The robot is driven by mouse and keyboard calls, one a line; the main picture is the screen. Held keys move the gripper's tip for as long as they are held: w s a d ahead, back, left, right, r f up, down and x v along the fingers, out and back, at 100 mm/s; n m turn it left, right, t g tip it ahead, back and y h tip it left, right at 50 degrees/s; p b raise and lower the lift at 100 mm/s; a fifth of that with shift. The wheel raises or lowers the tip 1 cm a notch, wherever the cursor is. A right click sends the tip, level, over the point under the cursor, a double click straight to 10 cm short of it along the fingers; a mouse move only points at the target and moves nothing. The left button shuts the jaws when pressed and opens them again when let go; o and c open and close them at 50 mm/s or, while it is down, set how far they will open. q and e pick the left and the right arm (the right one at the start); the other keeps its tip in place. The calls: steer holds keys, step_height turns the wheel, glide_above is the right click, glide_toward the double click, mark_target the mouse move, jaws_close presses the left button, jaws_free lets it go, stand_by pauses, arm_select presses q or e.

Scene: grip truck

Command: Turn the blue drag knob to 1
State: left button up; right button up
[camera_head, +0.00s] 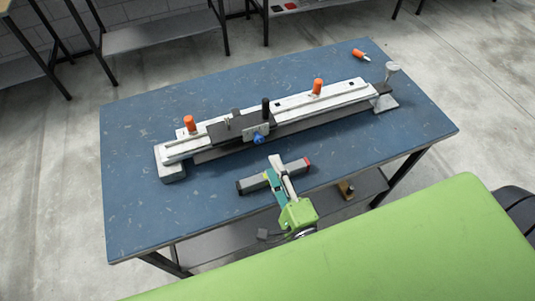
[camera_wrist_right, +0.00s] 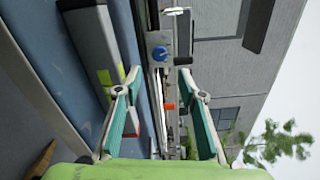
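The blue drag knob (camera_head: 258,139) sits on the front of the sliding carriage (camera_head: 240,126), on the long white and black rail device on the blue table. In the right wrist view the blue knob (camera_wrist_right: 160,53) is a round blue disc on a pale plate, ahead of and between the fingers. My right gripper (camera_head: 273,165) is in front of the rail, short of the knob and not touching it. Its teal fingers show spread apart and empty in the right wrist view (camera_wrist_right: 158,75). The scale marks around the knob are too small to read. My left gripper is not in view.
A grey bar with dark and red ends (camera_head: 250,184) lies on the table by my right gripper. Orange knobs (camera_head: 190,124) (camera_head: 317,86) and a black handle (camera_head: 265,107) rise from the rail. A loose orange-handled item (camera_head: 360,55) lies at the back right. The table's left front is clear.

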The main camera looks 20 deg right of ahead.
steer(key=shift+s, duration=1.6)
